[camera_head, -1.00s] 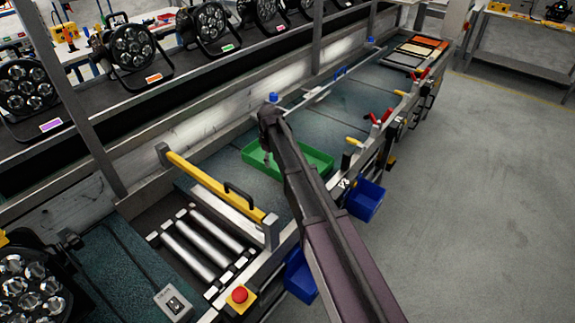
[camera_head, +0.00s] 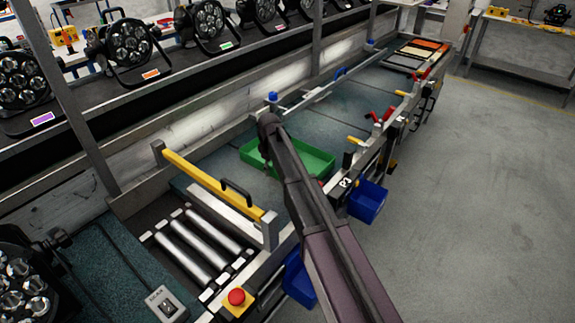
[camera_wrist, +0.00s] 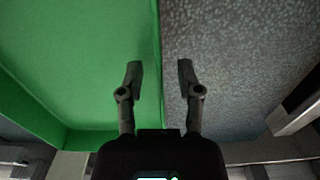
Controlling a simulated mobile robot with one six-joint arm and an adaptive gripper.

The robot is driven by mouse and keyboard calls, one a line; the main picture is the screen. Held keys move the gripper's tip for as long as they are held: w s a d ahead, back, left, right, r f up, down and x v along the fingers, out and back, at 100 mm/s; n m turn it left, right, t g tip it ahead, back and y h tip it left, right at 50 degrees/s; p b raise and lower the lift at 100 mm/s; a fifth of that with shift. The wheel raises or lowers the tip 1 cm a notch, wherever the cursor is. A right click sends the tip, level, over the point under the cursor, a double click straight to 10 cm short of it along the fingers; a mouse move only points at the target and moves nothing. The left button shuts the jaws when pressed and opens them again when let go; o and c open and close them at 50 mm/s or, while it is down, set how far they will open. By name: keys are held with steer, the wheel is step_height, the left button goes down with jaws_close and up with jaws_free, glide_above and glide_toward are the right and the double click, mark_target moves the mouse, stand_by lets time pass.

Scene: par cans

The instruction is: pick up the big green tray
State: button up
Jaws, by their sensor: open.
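The big green tray (camera_head: 316,160) lies on the dark teal bench surface in the head view, partly hidden behind my arm. In the wrist view the green tray (camera_wrist: 75,60) fills the left half. Its right wall runs up the middle of the picture. My gripper (camera_wrist: 160,75) is open, with one finger over the tray side and the other over the bench side, so the wall's edge lies between the fingers. Whether the fingers touch the wall cannot be told. In the head view the gripper is hidden behind the arm.
A yellow bar with a black handle (camera_head: 236,190) stands over metal rollers (camera_head: 190,245) at the near side. Blue bins (camera_head: 367,200) hang on the bench front. Red handles (camera_head: 380,116) stand along the right edge. Stage lamps (camera_head: 130,45) line a rail behind.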

steer(key=shift+c, duration=0.2)
jaws_close()
stand_by(0.3)
steer(key=shift+r, duration=0.2)
step_height(320, 180, up, 10)
steer(key=p, duration=1)
steer(key=shift+f, duration=0.2)
stand_by(0.5)
step_height(320, 180, up, 19)
steer(key=p, duration=1.9)
steer(key=shift+d, duration=0.1)
